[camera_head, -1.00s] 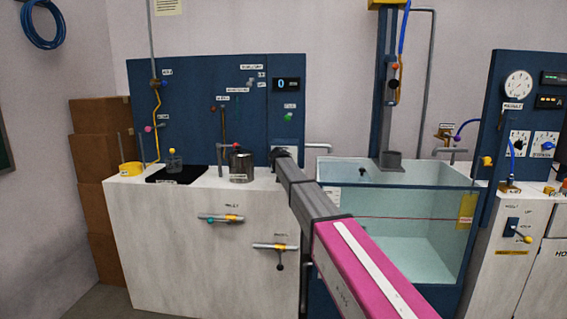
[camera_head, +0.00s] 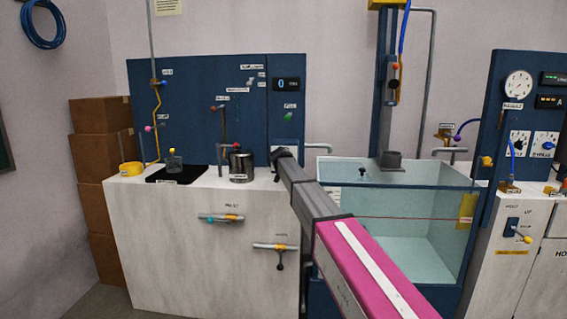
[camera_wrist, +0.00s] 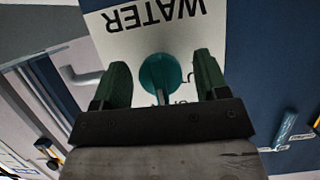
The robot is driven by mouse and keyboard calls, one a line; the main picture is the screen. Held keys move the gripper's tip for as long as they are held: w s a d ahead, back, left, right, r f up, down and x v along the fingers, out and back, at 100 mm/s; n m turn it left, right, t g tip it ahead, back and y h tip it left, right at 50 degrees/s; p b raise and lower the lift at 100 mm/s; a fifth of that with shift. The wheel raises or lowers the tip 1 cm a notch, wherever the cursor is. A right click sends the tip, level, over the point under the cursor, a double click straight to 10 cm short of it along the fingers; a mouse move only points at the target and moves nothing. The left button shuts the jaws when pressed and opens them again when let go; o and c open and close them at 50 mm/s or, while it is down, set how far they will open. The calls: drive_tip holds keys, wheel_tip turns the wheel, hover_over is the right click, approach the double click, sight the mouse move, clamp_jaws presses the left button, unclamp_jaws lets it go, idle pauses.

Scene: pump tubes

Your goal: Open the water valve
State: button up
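The teal water valve knob (camera_wrist: 158,74) sits on a white panel (camera_wrist: 112,46) under the label WATER, which appears upside down in the wrist view. My gripper (camera_wrist: 161,66) is open, with one green finger on each side of the knob and a visible gap to both. I cannot tell how deep the fingertips reach along the knob. In the head view my gripper (camera_head: 283,156) is at the white panel at the lower right of the blue board, and it hides the knob there.
A metal cup (camera_head: 242,166) stands on the white counter (camera_head: 200,260) left of my gripper. A bent grey pipe (camera_head: 318,148) is close on the right, before the glass water tank (camera_head: 420,240). A green knob (camera_head: 288,118) is above on the blue board (camera_head: 190,130).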

drive_tip(key=v, duration=1)
drive_tip(key=shift+s+r, duration=0.25)
drive_tip(key=shift+s, duration=0.1)
